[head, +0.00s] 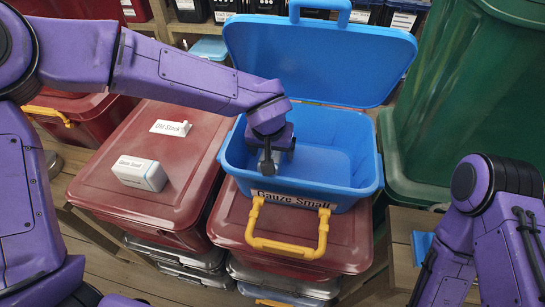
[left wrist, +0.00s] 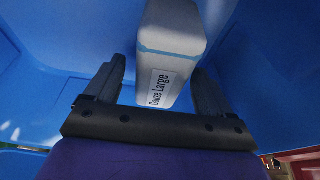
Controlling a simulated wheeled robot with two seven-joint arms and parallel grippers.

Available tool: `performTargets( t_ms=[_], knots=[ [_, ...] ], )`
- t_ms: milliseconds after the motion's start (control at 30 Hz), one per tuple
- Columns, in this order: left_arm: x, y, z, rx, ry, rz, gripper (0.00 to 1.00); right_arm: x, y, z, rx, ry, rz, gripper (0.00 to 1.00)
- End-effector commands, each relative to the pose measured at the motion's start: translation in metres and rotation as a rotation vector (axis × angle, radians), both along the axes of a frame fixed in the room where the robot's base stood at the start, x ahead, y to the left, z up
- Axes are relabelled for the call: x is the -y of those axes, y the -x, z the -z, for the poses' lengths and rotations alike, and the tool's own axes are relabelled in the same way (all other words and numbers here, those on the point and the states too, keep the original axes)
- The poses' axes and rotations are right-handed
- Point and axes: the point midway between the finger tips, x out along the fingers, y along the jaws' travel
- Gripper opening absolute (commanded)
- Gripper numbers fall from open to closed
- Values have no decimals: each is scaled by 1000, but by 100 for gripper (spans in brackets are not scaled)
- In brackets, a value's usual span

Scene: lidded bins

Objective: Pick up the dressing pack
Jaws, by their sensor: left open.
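The dressing pack, a white box with a blue stripe and a label reading "Gauze Large" (left wrist: 168,55), is inside the blue bin in the left wrist view. In the head view it is hidden behind my left gripper (head: 270,160). My left gripper, also in the left wrist view (left wrist: 160,82), is open and reaches down into the blue bin (head: 347,187). Its two fingers stand on either side of the pack's near end; contact cannot be told. My right arm shows at the right edge of the head view, but its gripper does not.
Another white box (head: 140,173) lies on the red lid (head: 150,205) to the left. A green bin (head: 450,100) stands to the right.

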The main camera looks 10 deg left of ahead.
Motion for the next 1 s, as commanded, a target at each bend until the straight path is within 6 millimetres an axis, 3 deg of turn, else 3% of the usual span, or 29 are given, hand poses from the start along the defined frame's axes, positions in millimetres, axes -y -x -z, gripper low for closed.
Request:
performTargets(
  t_ms=[533,567,700,733,1000],
  knots=[
    [-1,0,2,-1,-1,-1,83,0,0,-7,0,0,0,43],
    [-1,0,2,-1,-1,-1,80,0,0,-7,0,0,0,43],
    [-1,0,3,0,-1,-1,34,0,0,-6,0,0,0,43],
    [-1,0,3,0,-1,-1,27,0,0,-6,0,0,0,43],
    [-1,0,3,1,-1,-1,26,0,0,-3,0,0,0,43]
  ],
)
